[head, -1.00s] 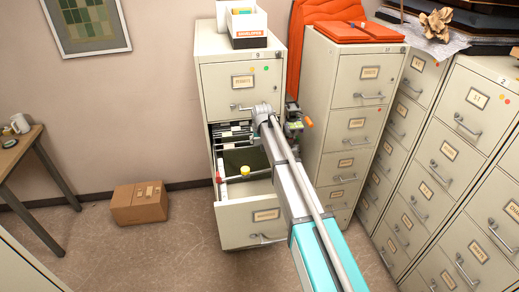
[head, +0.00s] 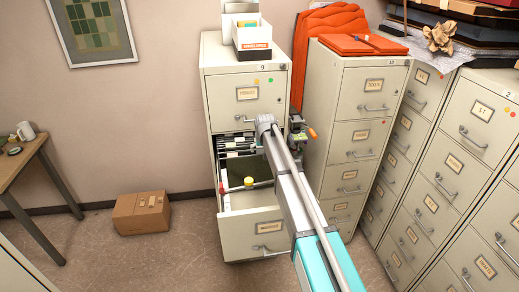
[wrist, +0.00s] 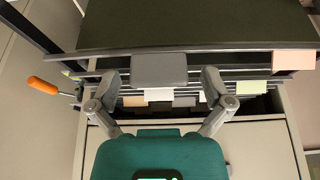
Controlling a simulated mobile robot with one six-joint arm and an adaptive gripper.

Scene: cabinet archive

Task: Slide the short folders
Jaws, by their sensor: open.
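The open drawer (head: 252,229) of the left cabinet holds hanging folders (head: 234,142) near its back. A dark green folder (head: 245,170) lies or leans further forward; I cannot tell which. In the wrist view, a dark folder panel (wrist: 190,22) fills the top, with a grey block-like piece (wrist: 160,70) at its edge. Several folder rails with white, tan and pink tabs (wrist: 293,60) run beyond it. My gripper (wrist: 163,82) is open, its fingers on either side of the grey piece. I cannot tell whether they touch it.
A yellow-topped object (head: 248,181) sits in the drawer's front part. An orange-handled item (head: 311,132) is at the cabinet's right side; an orange handle (wrist: 43,85) shows in the wrist view. Other cabinets (head: 352,130) stand close on the right. A cardboard box (head: 141,213) lies on the floor.

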